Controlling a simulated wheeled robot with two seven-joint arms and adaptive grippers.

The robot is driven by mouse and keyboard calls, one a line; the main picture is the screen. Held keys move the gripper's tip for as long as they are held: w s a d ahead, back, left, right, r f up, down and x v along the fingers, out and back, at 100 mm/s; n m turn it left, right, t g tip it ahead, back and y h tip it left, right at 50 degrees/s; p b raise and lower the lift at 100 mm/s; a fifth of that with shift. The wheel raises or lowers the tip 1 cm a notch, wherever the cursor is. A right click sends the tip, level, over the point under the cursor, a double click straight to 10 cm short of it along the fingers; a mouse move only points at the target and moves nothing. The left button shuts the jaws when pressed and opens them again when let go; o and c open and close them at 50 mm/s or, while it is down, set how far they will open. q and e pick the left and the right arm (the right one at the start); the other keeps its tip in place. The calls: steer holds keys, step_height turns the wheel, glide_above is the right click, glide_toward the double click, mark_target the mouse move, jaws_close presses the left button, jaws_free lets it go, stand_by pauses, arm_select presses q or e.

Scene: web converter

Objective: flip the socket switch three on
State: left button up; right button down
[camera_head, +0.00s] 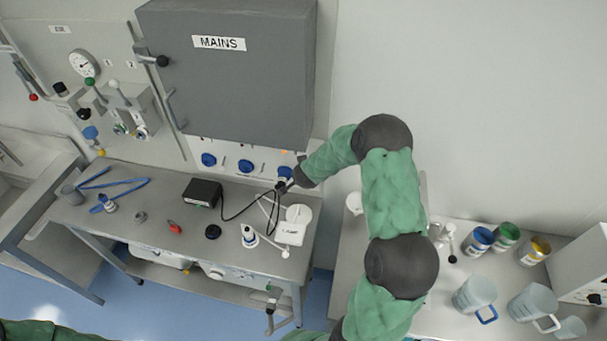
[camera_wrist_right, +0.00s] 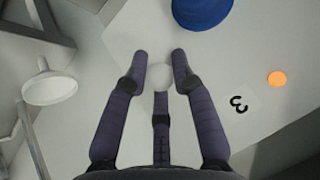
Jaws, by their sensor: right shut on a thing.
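The socket panel below the grey MAINS box has three blue round sockets; the rightmost blue socket (camera_head: 284,172) is beside my right gripper (camera_head: 286,186). The right wrist view shows this blue socket (camera_wrist_right: 203,8), the label 3 (camera_wrist_right: 238,104) and an orange round light (camera_wrist_right: 277,78). My right gripper (camera_wrist_right: 160,62) is at the panel, its fingers closed around a small pale round piece, socket switch three (camera_wrist_right: 160,77). The switch's position is hard to tell. My left gripper is out of view.
The MAINS box (camera_head: 232,75) overhangs the panel. Below, the bench (camera_head: 150,222) carries a black box (camera_head: 202,192) with a cable, a white device (camera_head: 293,228) and small tools. A white funnel-like piece (camera_wrist_right: 50,88) shows left of the gripper. Jugs and jars stand at right.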

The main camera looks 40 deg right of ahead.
steer(key=shift+s+a+f, duration=0.15)
steer(key=shift+a+f, duration=0.25)
steer(key=c, duration=1.1)
jaws_free()
steer(key=shift+w+d+r, duration=0.1)
steer(key=shift+w+r, duration=0.1)
steer(key=shift+r, duration=0.05)
steer(key=shift+s+r, duration=0.2)
steer(key=shift+r, duration=0.1)
steer(key=v, duration=1.1)
steer(key=shift+r, duration=0.1)
